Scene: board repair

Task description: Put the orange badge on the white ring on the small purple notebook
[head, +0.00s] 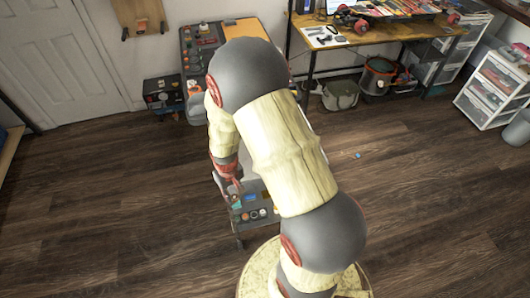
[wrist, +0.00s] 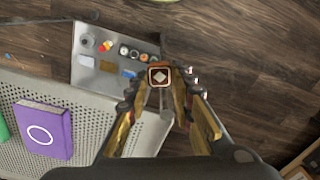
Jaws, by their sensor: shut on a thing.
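In the wrist view, my gripper (wrist: 160,84) is shut on a small square orange-brown badge (wrist: 160,76) with a pale diamond on its face. The badge is held at the fingertips. The small purple notebook (wrist: 58,118) lies on a perforated grey surface at the left of the wrist view. The white ring (wrist: 42,134) is on its cover, and nothing lies on it. My gripper is to the right of the notebook and apart from it. In the head view my gripper (head: 232,184) is small, and my arm hides the notebook.
A grey panel (wrist: 88,78) with several knobs and small coloured parts adjoins the perforated surface (wrist: 18,90). A green object (wrist: 3,128) is at the notebook's left. In the head view, a workbench (head: 400,32) stands at the back and a white drawer unit (head: 492,90) at the right. The wooden floor (head: 430,190) is mostly clear.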

